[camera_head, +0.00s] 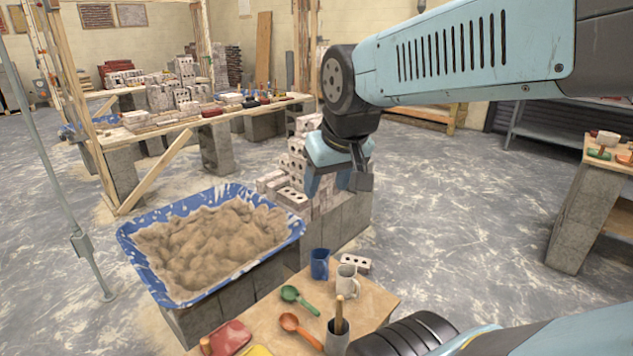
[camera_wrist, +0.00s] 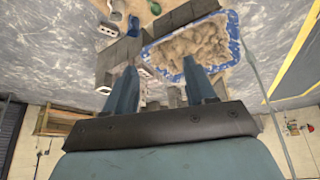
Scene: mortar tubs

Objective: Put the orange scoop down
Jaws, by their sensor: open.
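The orange scoop (camera_head: 291,322) lies on the wooden tabletop (camera_head: 376,302) at the bottom of the head view. Its bowl is on the left and its handle runs down right toward a grey cup (camera_head: 338,343). My gripper (camera_head: 338,190) is open and empty, its fingers pointing down. It is well above and behind the scoop, over the stacked bricks, and does not touch it. In the wrist view my gripper (camera_wrist: 160,68) has its two blue fingers spread apart with nothing between them. I cannot make out the orange scoop in that view.
A green scoop (camera_head: 290,293), blue mug (camera_head: 319,265), white mug (camera_head: 346,284) and red object (camera_head: 230,337) share the tabletop. A blue tub (camera_head: 128,243) of sandy mortar stands left. Grey blocks (camera_head: 345,219) stand behind.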

